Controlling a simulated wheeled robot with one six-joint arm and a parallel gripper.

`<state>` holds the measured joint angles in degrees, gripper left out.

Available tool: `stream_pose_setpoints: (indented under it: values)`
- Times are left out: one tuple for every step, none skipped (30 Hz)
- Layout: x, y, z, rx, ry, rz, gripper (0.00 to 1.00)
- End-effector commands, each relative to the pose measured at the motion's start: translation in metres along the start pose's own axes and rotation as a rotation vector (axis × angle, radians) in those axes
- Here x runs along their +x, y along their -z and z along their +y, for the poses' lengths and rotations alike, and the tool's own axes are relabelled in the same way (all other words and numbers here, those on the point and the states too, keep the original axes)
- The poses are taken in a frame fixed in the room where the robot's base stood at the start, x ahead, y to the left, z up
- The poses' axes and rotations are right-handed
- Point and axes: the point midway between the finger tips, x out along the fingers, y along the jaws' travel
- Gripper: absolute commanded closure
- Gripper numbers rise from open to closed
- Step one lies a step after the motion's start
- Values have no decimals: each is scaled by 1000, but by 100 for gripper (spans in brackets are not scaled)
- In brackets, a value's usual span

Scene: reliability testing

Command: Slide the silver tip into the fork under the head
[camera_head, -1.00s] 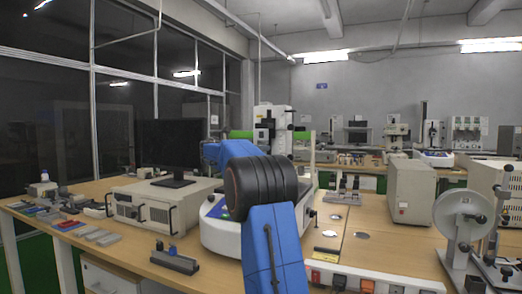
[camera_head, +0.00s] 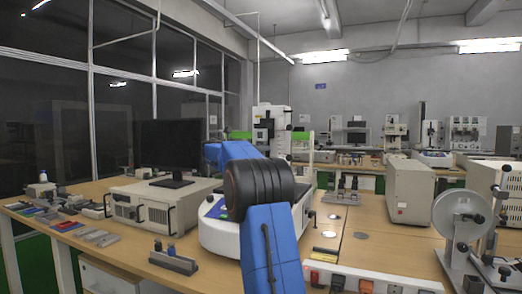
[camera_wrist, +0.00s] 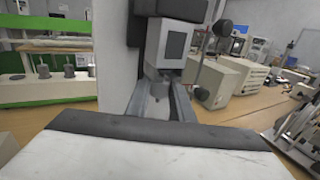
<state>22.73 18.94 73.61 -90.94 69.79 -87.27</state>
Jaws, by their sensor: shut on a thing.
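My gripper (camera_wrist: 160,90) shows in the wrist view as two grey fingers reaching forward from the dark front edge of its white body. It is shut on a pale silver-grey piece (camera_wrist: 155,103), seen low between the fingers. The grey box-shaped head (camera_wrist: 176,42) of a machine is just beyond and above the fingertips, with a tapered underside. The fork under the head cannot be made out clearly, nor whether the silver tip touches it. In the head view the machine's white and dark column (camera_head: 270,130) stands behind my blue arm, which hides my gripper and the held piece.
The machine's white base (camera_head: 217,236) stands on the wooden bench. A monitor (camera_head: 170,147) on a beige unit (camera_head: 152,210) is at left. A beige box (camera_head: 408,190) and a reel stand (camera_head: 458,217) are at right. Bench between box and machine is mostly clear.

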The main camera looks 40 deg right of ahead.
Motion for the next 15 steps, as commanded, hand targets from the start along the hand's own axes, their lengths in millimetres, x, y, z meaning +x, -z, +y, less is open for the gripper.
stream_pose_setpoints:
  values:
    - [0, 0, 0, 0, 0, 0, 100]
    - [0, 0, 0, 0, 0, 0, 100]
    - [0, 0, 0, 0, 0, 0, 100]
    - [0, 0, 0, 0, 0, 0, 100]
    - [0, 0, 0, 0, 0, 0, 100]
    - [0, 0, 0, 0, 0, 0, 100]
    - [0, 0, 0, 0, 0, 0, 100]
    - [0, 0, 0, 0, 0, 0, 100]
    - [0, 0, 0, 0, 0, 0, 70]
    - [0, 0, 0, 0, 0, 0, 62]
    - [0, 0, 0, 0, 0, 0, 57]
    - [0, 0, 0, 0, 0, 0, 57]
    - [0, 0, 0, 0, 0, 0, 57]
    - [0, 0, 0, 0, 0, 0, 57]
    - [0, 0, 0, 0, 0, 0, 57]
